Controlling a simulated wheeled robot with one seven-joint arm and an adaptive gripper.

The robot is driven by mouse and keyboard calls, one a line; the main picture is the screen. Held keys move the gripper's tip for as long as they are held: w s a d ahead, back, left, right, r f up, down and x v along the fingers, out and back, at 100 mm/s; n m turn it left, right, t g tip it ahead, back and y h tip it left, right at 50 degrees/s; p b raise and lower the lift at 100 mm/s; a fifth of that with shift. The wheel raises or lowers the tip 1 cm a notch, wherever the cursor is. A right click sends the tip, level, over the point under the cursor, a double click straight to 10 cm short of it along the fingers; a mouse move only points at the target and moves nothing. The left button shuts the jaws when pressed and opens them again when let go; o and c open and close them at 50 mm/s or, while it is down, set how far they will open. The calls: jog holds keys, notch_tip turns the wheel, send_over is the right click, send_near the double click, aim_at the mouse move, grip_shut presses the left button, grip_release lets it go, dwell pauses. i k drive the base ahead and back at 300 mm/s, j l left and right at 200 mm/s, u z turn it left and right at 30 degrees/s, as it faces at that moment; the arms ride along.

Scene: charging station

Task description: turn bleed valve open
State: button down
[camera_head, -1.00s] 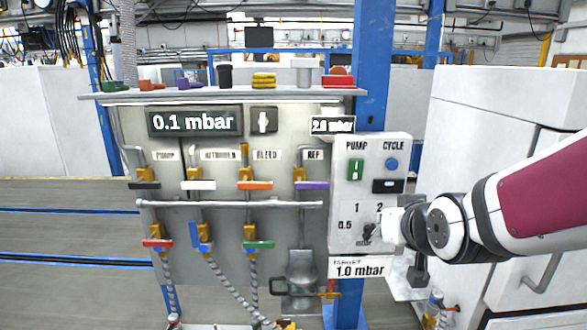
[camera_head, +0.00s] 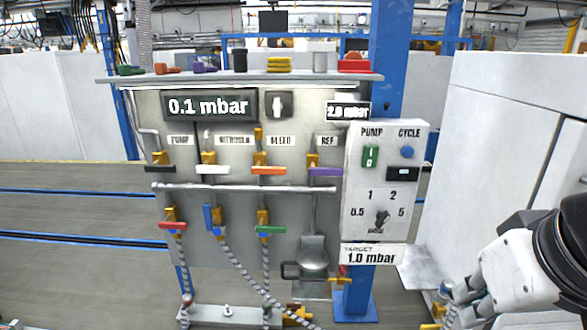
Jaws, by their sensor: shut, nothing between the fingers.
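The bleed valve is under the BLEED label (camera_head: 281,141) on the grey panel. Its orange lever (camera_head: 268,171) lies level, crosswise to the upright pipe, on a yellow body (camera_head: 261,160). My gripper (camera_head: 462,289) is at the lower right, low beside the panel's right post and well apart from the valve. It is shut and holds nothing; its fingertips are small and hard to make out. The large display (camera_head: 208,106) reads 0.1 mbar. The target label (camera_head: 372,254) reads 1.0 mbar.
White (camera_head: 212,170) and purple (camera_head: 325,172) levers flank the orange one. A rail (camera_head: 240,188) runs below them, with red (camera_head: 173,226) and green (camera_head: 271,230) levers under it. A control box (camera_head: 386,180) with a selector knob (camera_head: 381,219) stands right. White cabinets (camera_head: 490,150) are farther right.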

aim_at(265, 171)
jog(key=j+u, duration=0.2)
jog(key=j, duration=0.15)
jog(key=i+j+u, duration=0.1)
jog(key=j+u, duration=0.15)
jog(key=i+j+u, duration=0.2)
jog(key=j, duration=0.2)
jog(key=j+u, duration=0.2)
jog(key=j, duration=0.15)
jog(key=i, duration=0.05)
